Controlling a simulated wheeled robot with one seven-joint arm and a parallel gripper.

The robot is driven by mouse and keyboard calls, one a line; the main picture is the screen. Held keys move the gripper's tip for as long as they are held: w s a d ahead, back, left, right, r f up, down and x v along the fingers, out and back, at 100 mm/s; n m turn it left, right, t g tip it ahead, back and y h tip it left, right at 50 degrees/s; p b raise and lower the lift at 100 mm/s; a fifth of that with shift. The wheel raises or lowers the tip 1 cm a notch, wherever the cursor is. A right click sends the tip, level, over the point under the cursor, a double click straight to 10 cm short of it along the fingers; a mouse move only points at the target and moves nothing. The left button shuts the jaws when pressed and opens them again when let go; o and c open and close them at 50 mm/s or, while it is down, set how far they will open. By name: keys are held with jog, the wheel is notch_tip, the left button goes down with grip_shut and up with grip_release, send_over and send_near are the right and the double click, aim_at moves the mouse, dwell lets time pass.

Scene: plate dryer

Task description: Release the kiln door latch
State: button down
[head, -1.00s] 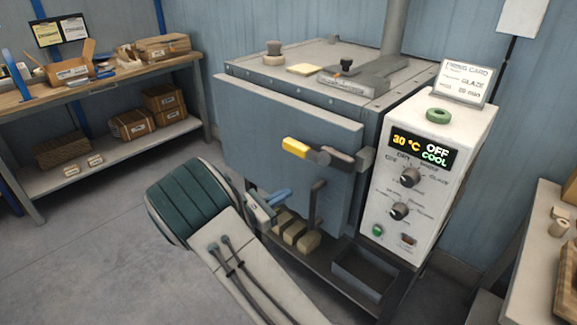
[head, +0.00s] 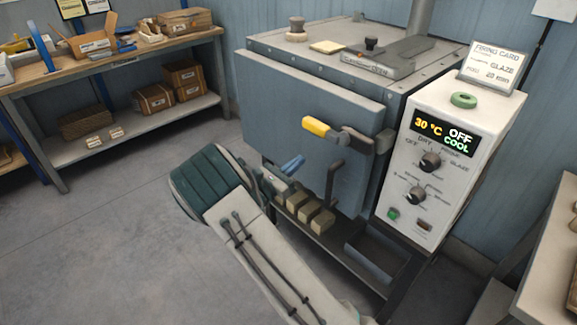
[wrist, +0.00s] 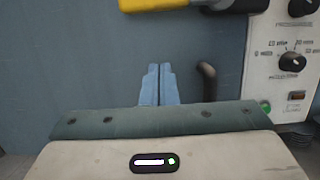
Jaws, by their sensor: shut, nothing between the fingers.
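The kiln door (head: 310,100) is a blue-grey panel that looks closed on the front of the kiln. Its latch (head: 318,127) has a yellow grip on a dark lever and lies roughly level across the door's right part. The yellow grip also shows at the top edge of the wrist view (wrist: 150,4), partly cut off. My gripper (head: 293,163) is below and left of the latch, in front of the door, apart from the latch. In the wrist view its blue fingers (wrist: 159,80) are together and empty, pointing at the door.
Several tan blocks (head: 308,212) and an open tray (head: 375,252) lie below. The control panel (head: 440,165) reads 30 °C, OFF, COOL. Floor at left is clear up to a shelf bench (head: 130,130).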

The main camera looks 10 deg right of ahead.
aim_at(328, 129)
jog(key=w+d+r+p, duration=0.2)
jog(key=w+d+r, duration=0.1)
jog(key=d+r, duration=0.1)
jog(key=shift+r, duration=0.65)
jog(key=shift+a, duration=0.1)
